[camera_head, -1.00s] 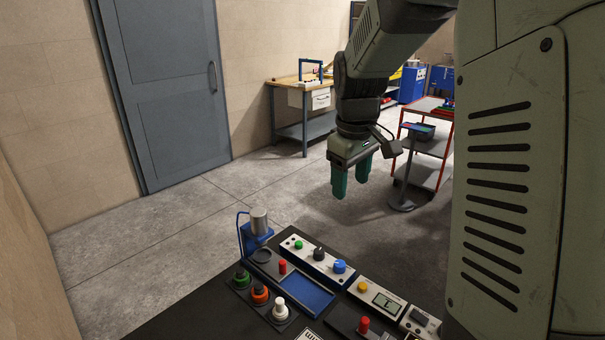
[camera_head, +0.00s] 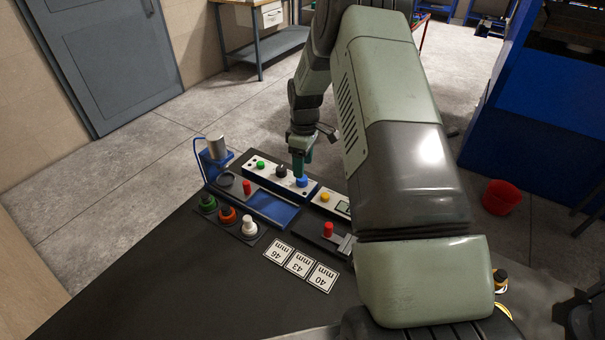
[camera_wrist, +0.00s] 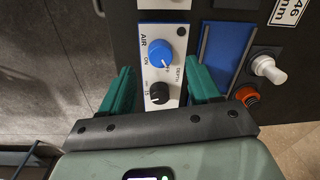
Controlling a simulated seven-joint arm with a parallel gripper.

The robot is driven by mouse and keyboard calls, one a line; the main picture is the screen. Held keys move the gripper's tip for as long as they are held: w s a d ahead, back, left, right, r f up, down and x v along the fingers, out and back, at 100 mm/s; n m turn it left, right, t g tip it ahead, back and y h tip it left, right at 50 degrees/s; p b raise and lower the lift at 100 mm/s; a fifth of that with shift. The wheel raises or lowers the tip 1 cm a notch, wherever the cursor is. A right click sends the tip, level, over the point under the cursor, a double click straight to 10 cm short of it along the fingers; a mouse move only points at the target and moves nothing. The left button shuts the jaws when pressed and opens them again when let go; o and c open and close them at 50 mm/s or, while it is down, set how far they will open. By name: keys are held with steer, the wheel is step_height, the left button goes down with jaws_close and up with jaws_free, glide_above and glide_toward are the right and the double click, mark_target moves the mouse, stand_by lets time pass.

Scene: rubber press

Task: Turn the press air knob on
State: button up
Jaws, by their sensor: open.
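The blue air knob (camera_head: 302,182) is at the right end of a white control panel (camera_head: 250,181). In the wrist view the knob (camera_wrist: 160,52) has "AIR" printed beside it and "ON" and "OFF" marks near it; its pointer is too small to read surely. My gripper (camera_head: 299,172) hangs over the panel, pointing down, just behind the knob in the head view. In the wrist view its two green fingers (camera_wrist: 160,70) are spread apart and empty, with the blue knob just beyond their tips, roughly centred between them. Contact with the knob does not show.
A black depth knob (camera_wrist: 158,93) sits beside the air knob, between the fingers in the picture. A green button (camera_head: 261,166) is further left. The dark table front is mostly clear.

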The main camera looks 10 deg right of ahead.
mark_target(302, 181)
steer(key=shift+s+a+f, duration=0.1)
steer(key=shift+f, duration=2.2)
steer(key=shift+c, duration=0.2)
steer(key=c, duration=1)
